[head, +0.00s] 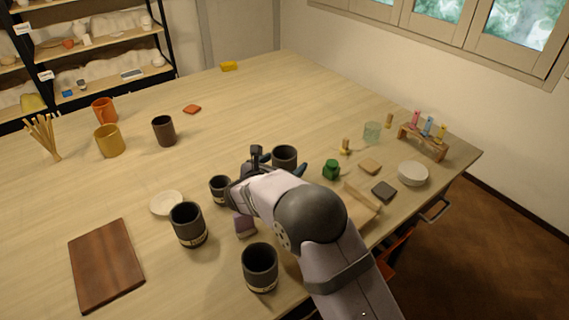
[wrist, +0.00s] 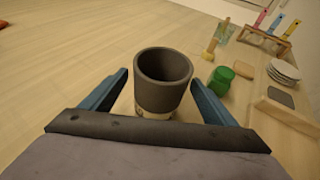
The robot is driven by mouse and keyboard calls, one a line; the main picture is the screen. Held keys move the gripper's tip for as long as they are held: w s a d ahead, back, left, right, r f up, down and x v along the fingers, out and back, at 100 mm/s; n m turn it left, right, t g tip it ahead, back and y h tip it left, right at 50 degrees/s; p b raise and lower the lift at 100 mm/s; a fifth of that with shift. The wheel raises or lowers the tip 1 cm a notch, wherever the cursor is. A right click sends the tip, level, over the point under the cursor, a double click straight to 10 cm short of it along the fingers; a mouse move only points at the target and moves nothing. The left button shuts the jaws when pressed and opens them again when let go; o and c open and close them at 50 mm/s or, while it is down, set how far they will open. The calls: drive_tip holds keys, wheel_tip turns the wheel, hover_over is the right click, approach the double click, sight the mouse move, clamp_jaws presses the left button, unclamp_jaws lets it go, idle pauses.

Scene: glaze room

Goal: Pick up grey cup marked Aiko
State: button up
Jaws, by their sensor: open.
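A dark grey cup (wrist: 161,82) stands upright between the two blue fingers of my open gripper (wrist: 160,88) in the wrist view. Its pale lower band shows, but I cannot read any name on it. In the head view the same cup (head: 285,156) is just past my gripper (head: 270,163), partly hidden by it. Other dark grey cups stand on the table: a small one (head: 219,187) left of my wrist, one (head: 187,224) further left and one (head: 260,267) at the front. The last two have pale bands with marks too small to read.
A cream dish (head: 166,203) and a brown board (head: 106,264) lie to the left. The table's back middle is mostly clear.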

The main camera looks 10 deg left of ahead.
drive_tip(key=shift+w+d+f, duration=0.1)
drive_tip(key=shift+w+f, duration=0.1)
drive_tip(key=shift+w, duration=0.2)
drive_tip(key=c, duration=1.3)
drive_tip(key=shift+c, duration=0.2)
wheel_tip(320, 180, up, 10)
drive_tip(key=b, duration=0.1)
drive_tip(key=shift+b, duration=0.3)
